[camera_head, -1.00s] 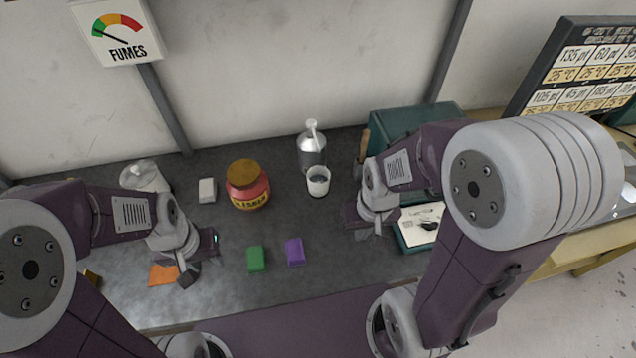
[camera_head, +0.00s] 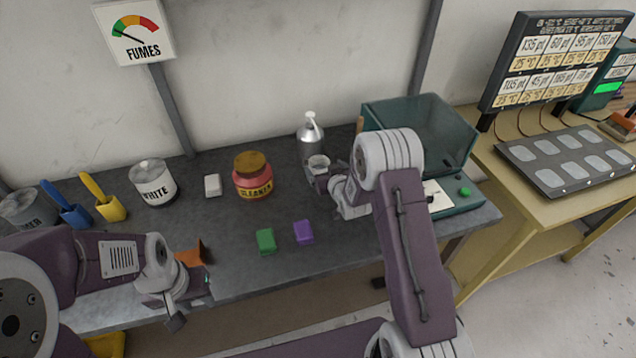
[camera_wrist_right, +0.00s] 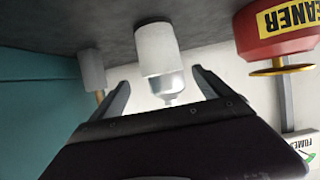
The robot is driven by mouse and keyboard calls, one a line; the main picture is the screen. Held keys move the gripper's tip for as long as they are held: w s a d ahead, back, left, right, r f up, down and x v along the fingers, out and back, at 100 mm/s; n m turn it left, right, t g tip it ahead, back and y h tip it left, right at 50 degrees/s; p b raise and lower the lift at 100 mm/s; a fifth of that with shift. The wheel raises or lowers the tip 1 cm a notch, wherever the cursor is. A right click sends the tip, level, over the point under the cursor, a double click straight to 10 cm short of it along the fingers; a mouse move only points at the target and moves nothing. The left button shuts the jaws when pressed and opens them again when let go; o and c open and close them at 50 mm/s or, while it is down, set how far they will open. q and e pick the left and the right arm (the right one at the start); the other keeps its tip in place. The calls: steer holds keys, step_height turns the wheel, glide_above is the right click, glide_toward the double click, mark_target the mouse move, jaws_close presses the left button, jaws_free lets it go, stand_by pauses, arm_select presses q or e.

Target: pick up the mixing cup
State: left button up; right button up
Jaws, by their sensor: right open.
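The mixing cup (camera_head: 319,162) is a small whitish cup standing upright on the dark bench, just in front of a silver pump bottle (camera_head: 311,138). My right gripper (camera_head: 318,180) is low in front of the cup and partly covers its lower part in the head view. In the right wrist view the picture is upside down. There the cup (camera_wrist_right: 157,48) lies ahead between the two open fingers (camera_wrist_right: 161,82), with nothing held. Whether the fingers reach beside the cup is unclear. My left gripper (camera_head: 195,290) is over the bench's front left, away from the cup; its jaws are unclear.
A red cleaner jar (camera_head: 253,183) stands left of the cup. Green (camera_head: 266,241) and purple (camera_head: 303,232) blocks lie in front. A white paint can (camera_head: 153,184) and coloured scoops are further left.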

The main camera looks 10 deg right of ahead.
mark_target(316, 160)
steer(key=shift+w+d+f, duration=0.2)
steer(key=shift+w+d, duration=0.05)
steer(key=shift+w, duration=0.2)
steer(key=shift+w+a+p, duration=0.45)
steer(key=shift+w, duration=0.35)
steer(key=shift+w+a+f, duration=0.1)
steer(key=shift+w+a, duration=0.05)
steer(key=shift+a, duration=0.05)
steer(key=shift+w+d+f, duration=0.15)
steer(key=shift+w+f, duration=0.15)
steer(key=shift+w, duration=0.1)
steer(key=p+x, duration=0.1)
steer(key=x, duration=0.3)
steer(key=shift+f, duration=0.1)
steer(key=shift+w+f, duration=0.2)
steer(key=shift+w, duration=0.15)
steer(key=c, duration=1.8)
